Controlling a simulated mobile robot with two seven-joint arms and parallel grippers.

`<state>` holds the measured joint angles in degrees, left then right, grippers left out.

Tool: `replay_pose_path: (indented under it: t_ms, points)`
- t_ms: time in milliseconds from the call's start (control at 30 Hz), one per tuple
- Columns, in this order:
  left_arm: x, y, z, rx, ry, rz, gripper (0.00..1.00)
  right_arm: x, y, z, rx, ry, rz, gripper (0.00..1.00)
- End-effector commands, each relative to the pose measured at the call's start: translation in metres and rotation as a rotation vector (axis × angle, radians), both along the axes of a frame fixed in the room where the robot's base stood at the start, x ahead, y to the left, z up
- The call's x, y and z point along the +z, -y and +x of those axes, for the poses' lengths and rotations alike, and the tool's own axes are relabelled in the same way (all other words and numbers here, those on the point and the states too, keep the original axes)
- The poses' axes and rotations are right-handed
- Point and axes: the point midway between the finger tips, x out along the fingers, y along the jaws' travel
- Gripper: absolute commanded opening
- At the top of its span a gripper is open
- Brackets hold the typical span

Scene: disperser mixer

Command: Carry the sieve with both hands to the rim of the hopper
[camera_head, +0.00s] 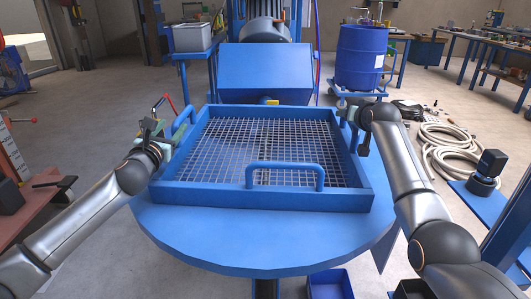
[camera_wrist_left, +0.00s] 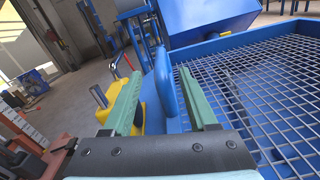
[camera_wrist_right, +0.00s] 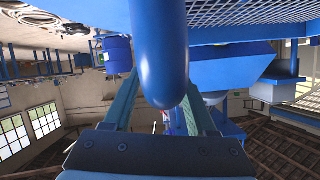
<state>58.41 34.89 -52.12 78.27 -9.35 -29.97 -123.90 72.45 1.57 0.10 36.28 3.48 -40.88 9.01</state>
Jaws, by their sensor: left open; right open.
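The sieve is a square blue frame (camera_head: 180,193) with wire mesh, resting on a rounded blue surface (camera_head: 262,245) in the head view. A blue bar handle (camera_head: 285,166) stands at its near edge. My left gripper (camera_head: 165,130) is open at the left handle (camera_head: 186,121); in the left wrist view that handle (camera_wrist_left: 165,82) stands between the two green fingers. My right gripper (camera_head: 356,122) is at the right side, partly hidden by its own arm. In the right wrist view, the right handle (camera_wrist_right: 160,65) lies between its open fingers. I cannot tell whether the fingers touch either handle.
A blue machine housing (camera_head: 265,68) stands right behind the sieve. A blue drum (camera_head: 359,55) on a stand is at back right, a grey bin (camera_head: 192,36) at back left. Coiled hose (camera_head: 450,145) lies on the floor at right. A red bench (camera_head: 45,200) is at left.

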Motion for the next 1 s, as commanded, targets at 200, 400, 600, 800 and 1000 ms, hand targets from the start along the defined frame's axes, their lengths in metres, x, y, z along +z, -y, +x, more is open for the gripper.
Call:
replay_pose_path:
  t_ms: [200, 400, 600, 800, 1000]
  points:
    - [0.0, -0.002, -0.026, -0.001, 0.0, 0.002, 0.59, 0.0, 0.0, 0.0, 0.0, 0.0, 0.0, 0.57]
    - [0.0, -0.002, -0.038, -0.001, 0.0, 0.0, 0.59, 0.0, 0.0, 0.0, 0.0, 0.0, 0.0, 0.57]
    - [0.0, -0.003, -0.04, 0.001, -0.001, 0.0, 0.59, 0.001, 0.0, -0.004, 0.0, 0.0, 0.0, 0.57]
    - [0.0, -0.003, -0.04, 0.0, -0.001, 0.0, 0.59, 0.006, 0.001, -0.015, 0.0, 0.002, 0.0, 0.57]
    - [0.0, -0.002, -0.04, 0.0, 0.0, 0.0, 0.59, 0.013, 0.001, -0.033, -0.001, 0.003, 0.0, 0.57]
